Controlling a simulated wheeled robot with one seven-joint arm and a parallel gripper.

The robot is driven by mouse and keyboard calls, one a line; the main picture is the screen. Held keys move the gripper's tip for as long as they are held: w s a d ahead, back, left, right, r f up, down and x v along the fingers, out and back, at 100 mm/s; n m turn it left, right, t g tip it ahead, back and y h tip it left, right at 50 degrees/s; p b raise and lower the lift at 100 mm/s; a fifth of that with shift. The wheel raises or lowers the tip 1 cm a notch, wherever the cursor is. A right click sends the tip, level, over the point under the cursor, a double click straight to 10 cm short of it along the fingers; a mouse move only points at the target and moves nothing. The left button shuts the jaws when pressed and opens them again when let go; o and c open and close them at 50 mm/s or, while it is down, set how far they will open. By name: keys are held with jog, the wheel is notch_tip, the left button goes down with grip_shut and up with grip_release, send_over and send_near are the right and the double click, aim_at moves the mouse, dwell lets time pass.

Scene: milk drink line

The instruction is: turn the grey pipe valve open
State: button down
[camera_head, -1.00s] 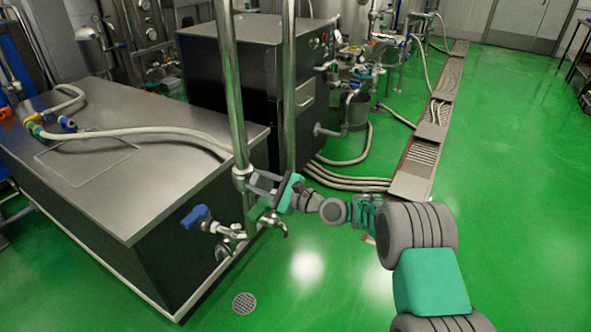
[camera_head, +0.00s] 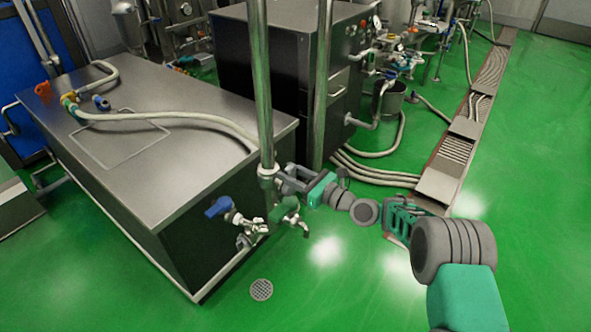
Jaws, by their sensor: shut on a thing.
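The grey pipe valve (camera_head: 267,172) is a grey fitting around the upright steel pipe, left of the centre of the head view. My gripper (camera_head: 284,181) reaches it from the right, with its grey fingers against the fitting. It is shut on the valve; the fingers hide much of the grasped part, and I cannot tell how far the handle is turned. Just below the fingers is a tap with a green handle (camera_head: 284,208), apart from the grip. A blue-handled tap (camera_head: 218,207) is to the left.
A steel-topped cabinet (camera_head: 195,180) with a pale hose (camera_head: 165,115) stands at the left. A dark machine (camera_head: 262,75) is behind the pipe. A second upright pipe (camera_head: 322,85) rises close behind my gripper. Green floor is clear at the front, around a round drain (camera_head: 261,290).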

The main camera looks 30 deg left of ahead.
jog(key=shift+r, duration=0.1)
dwell(0.3)
jog(key=c, duration=1)
grip_release()
jog(key=shift+o, duration=0.2)
jog(key=d, duration=0.7)
jog(key=shift+s+d+b, duration=0.3)
jog(key=shift+d, duration=0.1)
